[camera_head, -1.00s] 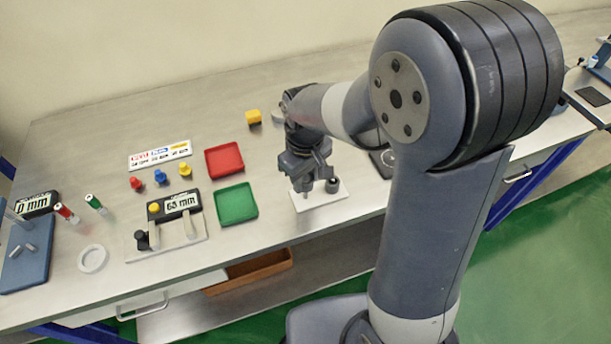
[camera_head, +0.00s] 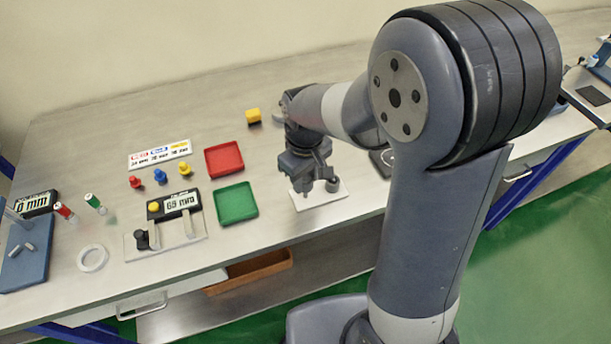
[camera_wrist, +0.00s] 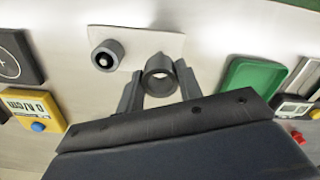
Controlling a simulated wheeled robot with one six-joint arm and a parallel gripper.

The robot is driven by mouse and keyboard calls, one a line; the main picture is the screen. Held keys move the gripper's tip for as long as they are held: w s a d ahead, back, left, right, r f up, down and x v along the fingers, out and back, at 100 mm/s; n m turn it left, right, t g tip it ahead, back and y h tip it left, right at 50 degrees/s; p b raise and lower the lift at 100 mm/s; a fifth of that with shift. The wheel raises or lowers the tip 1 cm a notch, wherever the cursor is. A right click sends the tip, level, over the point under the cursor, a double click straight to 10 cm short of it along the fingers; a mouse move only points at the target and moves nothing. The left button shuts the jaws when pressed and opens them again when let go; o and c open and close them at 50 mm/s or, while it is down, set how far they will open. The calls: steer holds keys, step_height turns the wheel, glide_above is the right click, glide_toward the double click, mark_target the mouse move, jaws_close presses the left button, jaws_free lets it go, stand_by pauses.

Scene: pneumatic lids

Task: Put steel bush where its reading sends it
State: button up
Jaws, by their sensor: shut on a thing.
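The steel bush (camera_wrist: 159,76) is a grey ring between the two fingers of my gripper (camera_wrist: 159,88) in the wrist view. My gripper (camera_head: 304,188) is shut on it, low over a small white plate (camera_head: 318,197); whether the bush touches the plate I cannot tell. A dark round collar (camera_wrist: 107,55) stands on that plate beside it, and it also shows in the head view (camera_head: 332,186). A gauge display (camera_head: 180,203) left of the green tray reads in mm, its digits too blurred to be sure. A sign (camera_head: 160,153) with red, blue and yellow fields stands behind it.
A green tray (camera_head: 237,188) and a red tray (camera_head: 242,144) lie left of my gripper, looking empty. Red (camera_head: 136,182), blue (camera_head: 160,177) and yellow (camera_head: 185,169) knobs stand near the sign. A yellow device (camera_head: 253,116) lies farther back.

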steer(key=shift+f+b, duration=1.6)
steer(key=shift+f, duration=0.5)
stand_by(0.6)
steer(key=o, duration=1.7)
steer(key=shift+c, duration=0.2)
steer(key=shift+r+p, duration=2.9)
steer(key=shift+r, duration=0.65)
steer(key=shift+f, duration=0.1)
steer(key=shift+f+b, duration=2.85)
steer(key=shift+f, duration=0.6)
